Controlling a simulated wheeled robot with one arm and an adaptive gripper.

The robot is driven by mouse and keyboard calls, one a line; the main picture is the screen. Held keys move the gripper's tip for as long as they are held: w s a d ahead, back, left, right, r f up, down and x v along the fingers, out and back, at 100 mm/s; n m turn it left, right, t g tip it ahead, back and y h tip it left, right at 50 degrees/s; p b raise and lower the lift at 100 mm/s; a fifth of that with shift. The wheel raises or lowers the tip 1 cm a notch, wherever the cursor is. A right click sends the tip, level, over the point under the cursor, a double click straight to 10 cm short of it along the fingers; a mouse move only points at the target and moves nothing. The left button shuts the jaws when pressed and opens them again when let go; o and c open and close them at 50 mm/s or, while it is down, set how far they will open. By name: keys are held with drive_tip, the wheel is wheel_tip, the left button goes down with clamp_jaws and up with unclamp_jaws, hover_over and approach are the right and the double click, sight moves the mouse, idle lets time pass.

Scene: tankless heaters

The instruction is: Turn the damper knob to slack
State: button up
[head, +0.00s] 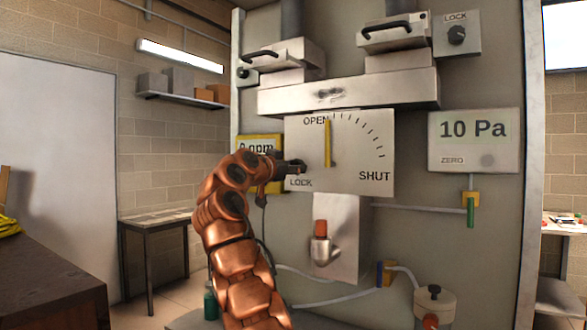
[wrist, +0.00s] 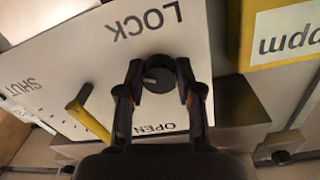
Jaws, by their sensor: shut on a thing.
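A black round knob (wrist: 158,80) with a small pale pointer line sits on the white damper plate (wrist: 85,70), near the word LOCK. My gripper (wrist: 156,88) is shut on this knob, with one dark finger on each side. In the head view my gripper (head: 296,166) reaches the left part of the damper plate (head: 350,180), just above LOCK, and mostly hides the knob. The yellow damper lever (head: 328,143) stands upright near OPEN; its scale runs to SHUT at the right. I cannot read a slack mark.
A gauge reading 10 Pa (head: 473,142) is at the right. Another LOCK knob (head: 457,35) is at the upper right. A metal duct (head: 350,90) juts out above the plate.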

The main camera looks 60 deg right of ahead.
drive_tip(key=shift+n+b, duration=0.5)
drive_tip(key=shift+n, duration=0.4)
drive_tip(key=shift+a+n, duration=0.1)
drive_tip(key=shift+n, duration=0.7)
drive_tip(key=shift+s+r+n+t+p, duration=0.15)
drive_tip(key=shift+n+p, duration=1.3)
drive_tip(key=shift+n, duration=1.6)
drive_tip(key=shift+s+f+n+t+p, duration=0.15)
drive_tip(key=shift+n+p, duration=1.25)
drive_tip(key=shift+n, duration=1.7)
drive_tip(key=shift+r+n+t+p, duration=0.2)
drive_tip(key=shift+n+p, duration=1.25)
drive_tip(key=shift+n, duration=1.6)
drive_tip(key=shift+f, duration=0.1)
drive_tip(key=shift+h, duration=0.3)
